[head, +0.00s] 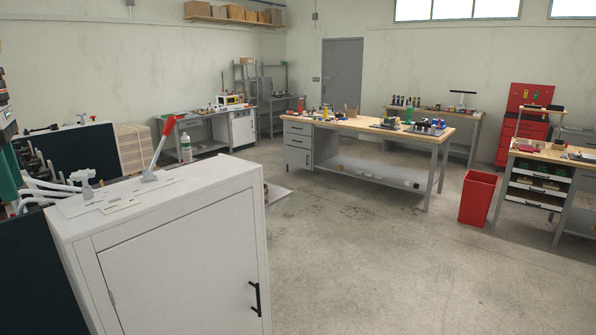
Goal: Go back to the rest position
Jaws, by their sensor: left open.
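White arm parts come in from the left edge, and my left gripper (84,186) appears as a small pale shape at their end, by the back left of the white cabinet (185,262). It is open, and I see nothing between its fingers. Its fingers are too small to make out well, and I cannot tell whether it touches the cabinet top. A lever with a red handle (167,128) stands tilted on the cabinet top, to the right of the gripper. My right gripper is not in view.
A wooden-topped workbench (352,123) with tools stands mid-room. A red bin (477,198) is beside a bench at the right. Dark equipment and a wooden stack (132,150) are behind the cabinet. The concrete floor (385,262) right of the cabinet is clear.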

